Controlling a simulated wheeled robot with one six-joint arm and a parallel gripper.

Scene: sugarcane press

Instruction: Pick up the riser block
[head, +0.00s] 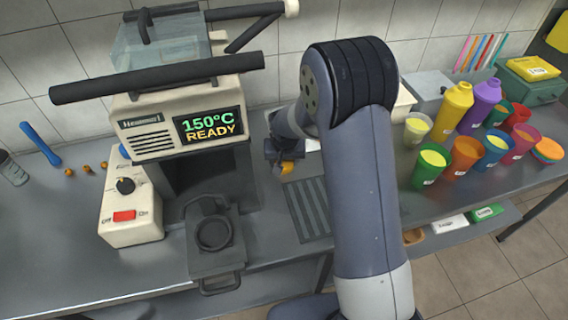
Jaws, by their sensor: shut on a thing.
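My gripper (284,158) is over the grey counter, just right of the press machine and left of my large arm link. It points down and is shut. A small orange-yellow piece (287,168) shows at its jaws; I take it as the riser block, mostly hidden by the gripper. I cannot tell whether it touches the surface below. A pale flat thing shows just behind and right of the gripper, partly hidden by my arm.
The cream press (160,115) with its "150°C READY" display stands left, its dark tray (215,262) in front. A grated drain panel (308,208) lies right of it. Several colored cups and the yellow bottle (452,108) crowd the right counter. A control box (130,205) stands left.

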